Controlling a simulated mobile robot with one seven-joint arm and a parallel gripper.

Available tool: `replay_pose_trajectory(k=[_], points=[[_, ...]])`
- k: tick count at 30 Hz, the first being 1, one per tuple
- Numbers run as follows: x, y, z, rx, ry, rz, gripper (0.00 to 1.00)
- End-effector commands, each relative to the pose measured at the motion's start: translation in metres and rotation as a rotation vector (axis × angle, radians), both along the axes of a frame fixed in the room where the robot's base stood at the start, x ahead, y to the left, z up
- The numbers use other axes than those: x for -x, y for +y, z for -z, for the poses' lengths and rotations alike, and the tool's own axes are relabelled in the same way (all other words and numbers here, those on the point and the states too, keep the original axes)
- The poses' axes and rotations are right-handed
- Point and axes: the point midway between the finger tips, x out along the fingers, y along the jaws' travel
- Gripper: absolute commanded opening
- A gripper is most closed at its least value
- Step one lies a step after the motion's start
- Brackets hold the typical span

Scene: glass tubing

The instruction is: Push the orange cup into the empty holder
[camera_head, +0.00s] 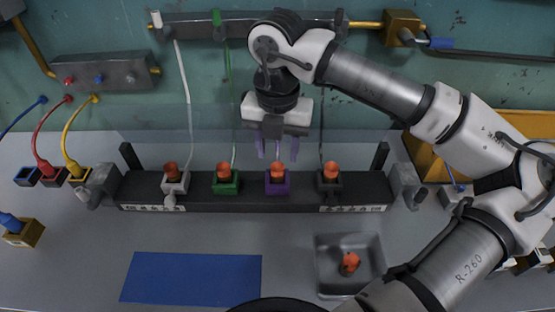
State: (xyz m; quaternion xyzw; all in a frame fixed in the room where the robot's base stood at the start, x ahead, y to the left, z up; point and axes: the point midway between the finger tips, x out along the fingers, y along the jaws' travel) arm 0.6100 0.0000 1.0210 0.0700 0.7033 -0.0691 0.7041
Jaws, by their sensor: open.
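Several orange cups show. One orange cup (351,262) lies in a small grey tray (324,284) at the lower right. Others stand on the coloured holders of the long black rack: the white holder (174,187), green holder (225,188), purple holder (277,189) and black holder (329,188). I cannot make out an empty holder, nor how deep each cup sits. My gripper (277,154) points down above the cup on the purple holder (277,169). Its fingers are apart on either side of a thin purple line, and I cannot tell whether they touch anything.
Thin hoses run down the back wall to the rack. A blue mat (191,278) lies in front. Coloured blocks with cables (53,175) stand at the left. A yellow box (425,155) stands at the right behind my arm. The table between mat and tray is clear.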

Motion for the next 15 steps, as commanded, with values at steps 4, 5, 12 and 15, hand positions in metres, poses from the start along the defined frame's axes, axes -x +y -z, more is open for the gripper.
replay_pose_trajectory(k=[4, 5, 12, 15], points=[[-0.001, 0.0, -0.033, 0.002, -0.004, 0.001, 0.46], [-0.001, 0.0, -0.039, 0.003, -0.003, 0.001, 0.46], [0.0, 0.0, -0.073, 0.002, -0.001, 0.0, 0.46], [0.0, 0.0, -0.078, 0.0, 0.001, -0.001, 0.46]])
